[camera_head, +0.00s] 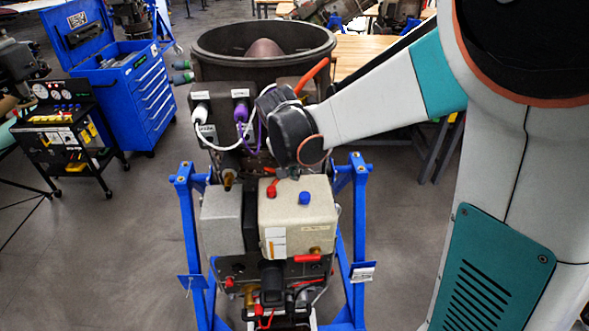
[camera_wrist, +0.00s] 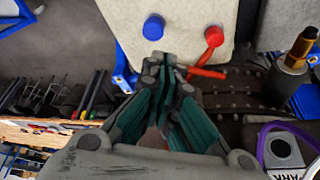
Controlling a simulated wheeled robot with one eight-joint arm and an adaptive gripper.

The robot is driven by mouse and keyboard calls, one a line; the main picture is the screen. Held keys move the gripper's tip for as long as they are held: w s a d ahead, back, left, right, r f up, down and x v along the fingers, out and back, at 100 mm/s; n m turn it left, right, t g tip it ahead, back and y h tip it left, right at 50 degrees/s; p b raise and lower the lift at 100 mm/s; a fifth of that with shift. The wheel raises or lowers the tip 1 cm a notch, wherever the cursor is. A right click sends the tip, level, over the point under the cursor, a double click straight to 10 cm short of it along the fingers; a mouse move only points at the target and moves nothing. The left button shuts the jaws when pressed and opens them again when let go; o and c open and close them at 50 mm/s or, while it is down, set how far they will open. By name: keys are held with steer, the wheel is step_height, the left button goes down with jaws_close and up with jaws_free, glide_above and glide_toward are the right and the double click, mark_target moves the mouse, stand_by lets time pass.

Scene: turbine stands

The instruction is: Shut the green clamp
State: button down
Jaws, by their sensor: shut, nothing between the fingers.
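My gripper (camera_wrist: 163,72) is shut and empty in the wrist view, its teal-sided fingers together. Its tips appear in front of the pale box (camera_wrist: 185,12), just below a blue cap (camera_wrist: 154,27) and a red cap (camera_wrist: 214,36). A red lever (camera_wrist: 208,72) shows right beside the tips; I cannot tell whether they touch. In the head view my dark wrist hangs over the middle of the turbine, and the fingertips are hard to make out. I cannot clearly identify a green clamp. Two green-ended fittings (camera_head: 182,77) stick out at the turbine's upper left.
The turbine (camera_head: 265,60) stands in a blue frame (camera_head: 190,225). A purple cable plug (camera_head: 241,112) and a white one (camera_head: 200,112) sit left of my wrist. An orange-red handle (camera_head: 312,74) rises behind it.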

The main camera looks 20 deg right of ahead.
steer(key=shift+d+n, duration=0.3)
steer(key=shift+d, duration=0.1)
steer(key=shift+w+d+n+t+y+b, duration=0.15)
steer(key=shift+w+d+n+b, duration=0.15)
steer(key=shift+d+b, duration=0.35)
steer(key=shift+w+d+n+t+y+b, duration=0.15)
steer(key=shift+d+n+b, duration=0.25)
steer(key=shift+d, duration=0.4)
steer(key=shift+w+d+n+y+b, duration=0.1)
steer(key=shift+w+d+n+b, duration=0.2)
steer(key=shift+d+b, duration=0.35)
